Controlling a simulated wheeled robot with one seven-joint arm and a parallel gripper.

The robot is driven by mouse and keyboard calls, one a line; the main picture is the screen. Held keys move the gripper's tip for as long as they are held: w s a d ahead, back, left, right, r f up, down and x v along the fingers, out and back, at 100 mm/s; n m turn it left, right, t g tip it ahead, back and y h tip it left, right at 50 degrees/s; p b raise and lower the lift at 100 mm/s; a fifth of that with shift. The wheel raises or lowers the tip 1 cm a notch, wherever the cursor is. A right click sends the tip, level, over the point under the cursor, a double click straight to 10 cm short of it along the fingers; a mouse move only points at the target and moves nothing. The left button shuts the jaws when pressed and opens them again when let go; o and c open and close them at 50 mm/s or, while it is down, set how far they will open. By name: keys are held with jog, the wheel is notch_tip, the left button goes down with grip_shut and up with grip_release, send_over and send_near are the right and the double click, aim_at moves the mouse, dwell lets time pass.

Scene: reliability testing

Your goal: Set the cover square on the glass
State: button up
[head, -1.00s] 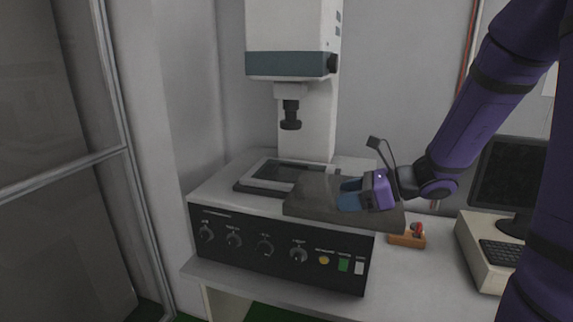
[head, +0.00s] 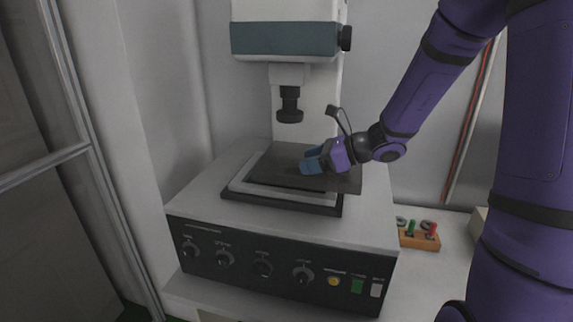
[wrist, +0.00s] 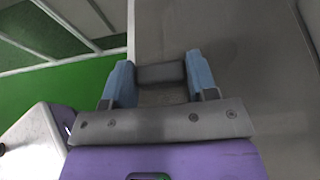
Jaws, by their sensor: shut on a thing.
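The cover (head: 272,167) is a dark grey flat plate over the stage of the measuring machine. My gripper (head: 313,161) is shut on the cover's raised grip block, which sits between the blue fingers (wrist: 160,80) in the wrist view. The cover (wrist: 235,50) fills the right of that view. The pale stage frame (head: 236,184) shows along the left and front, while the cover's right corner reaches past the frame. The cover sits off to the right and rear of the frame. I cannot tell whether it touches.
The machine's lens (head: 289,108) hangs just above and behind the cover. A control panel (head: 263,265) with knobs fronts the machine. An orange rack (head: 419,238) with small coloured pieces stands to the right.

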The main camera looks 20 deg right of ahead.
aim_at(295, 162)
jog(key=w+a, duration=0.1)
jog(key=w, duration=0.1)
jog(key=w+a, duration=0.1)
jog(key=w, duration=0.1)
jog(key=w+a, duration=0.1)
jog(key=w, duration=0.2)
jog(key=shift+f, duration=0.35)
jog(key=f, duration=0.1)
jog(key=w+f, duration=0.1)
jog(key=shift+a+f, duration=0.25)
jog(key=shift+f, duration=0.55)
jog(key=shift+f, duration=0.15)
jog(key=o, duration=1.1)
